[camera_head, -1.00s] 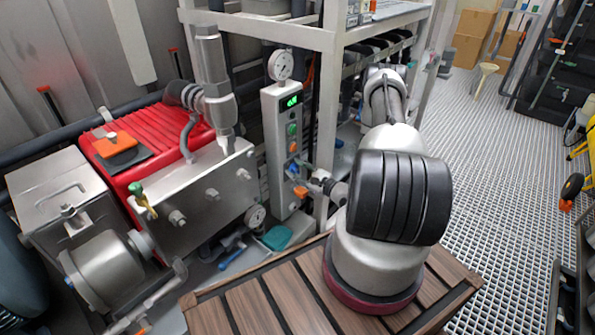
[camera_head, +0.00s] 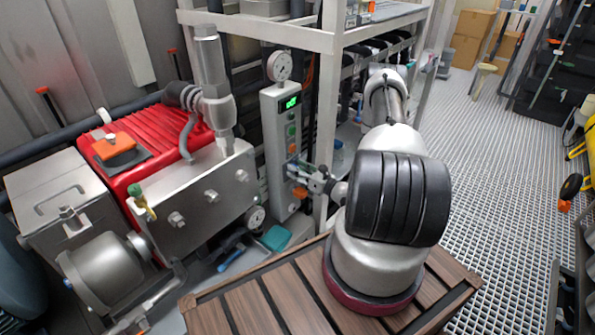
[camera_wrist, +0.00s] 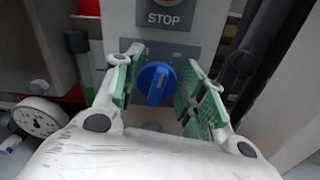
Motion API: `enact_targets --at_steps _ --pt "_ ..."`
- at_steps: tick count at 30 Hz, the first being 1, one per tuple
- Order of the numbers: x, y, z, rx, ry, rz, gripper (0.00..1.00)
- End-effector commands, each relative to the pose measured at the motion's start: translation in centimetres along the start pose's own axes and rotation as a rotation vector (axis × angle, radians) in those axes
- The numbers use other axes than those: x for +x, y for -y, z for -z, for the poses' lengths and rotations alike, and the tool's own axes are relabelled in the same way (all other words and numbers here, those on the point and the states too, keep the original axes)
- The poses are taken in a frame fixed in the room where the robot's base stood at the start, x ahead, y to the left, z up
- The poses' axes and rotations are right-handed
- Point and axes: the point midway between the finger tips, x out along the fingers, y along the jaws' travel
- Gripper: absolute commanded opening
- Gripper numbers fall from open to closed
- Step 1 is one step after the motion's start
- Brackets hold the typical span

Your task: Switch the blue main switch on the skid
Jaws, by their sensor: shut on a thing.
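The blue main switch (camera_wrist: 156,84) is a round knob on a dark plate on the front of the grey control box (camera_head: 281,146). Its raised grip stands close to upright, its top leaning slightly right, towards small lettering on the plate. In the head view my gripper (camera_head: 298,176) is at the lower front of the box, and the knob is mostly hidden behind the fingers.
A STOP label (camera_wrist: 164,18) sits just above the switch. The box carries a lit green display (camera_head: 290,102) and a pressure gauge (camera_head: 280,66) on top. A frame post (camera_head: 326,120) stands close to the right. The red pump (camera_head: 150,135) is on the left.

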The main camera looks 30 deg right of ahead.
Motion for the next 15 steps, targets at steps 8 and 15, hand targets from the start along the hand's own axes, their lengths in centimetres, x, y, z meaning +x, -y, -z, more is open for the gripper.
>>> enact_targets --at_steps 8,15 --pt "-0.05 0.26 0.06 0.205 -0.001 0.001 0.17" --pt "-0.06 0.38 0.09 0.312 -0.001 0.001 0.17"
